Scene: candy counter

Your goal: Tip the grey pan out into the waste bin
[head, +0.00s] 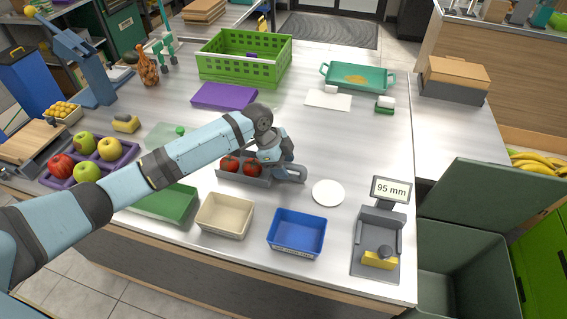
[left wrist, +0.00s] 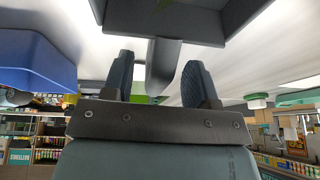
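The grey pan (head: 245,180) sits on the steel counter with two red tomatoes (head: 251,166) in it. My left gripper (head: 285,162) is at the right end of the pan, over its handle (head: 296,175). In the left wrist view the two fingers of my left gripper (left wrist: 160,80) are apart. The pan's handle (left wrist: 163,65) lies between them, with gaps showing on both sides. My right gripper is out of view.
A scale-like device with a "95 mm" display (head: 390,190) stands between pan and bin. The counter behind the pan is mostly clear.

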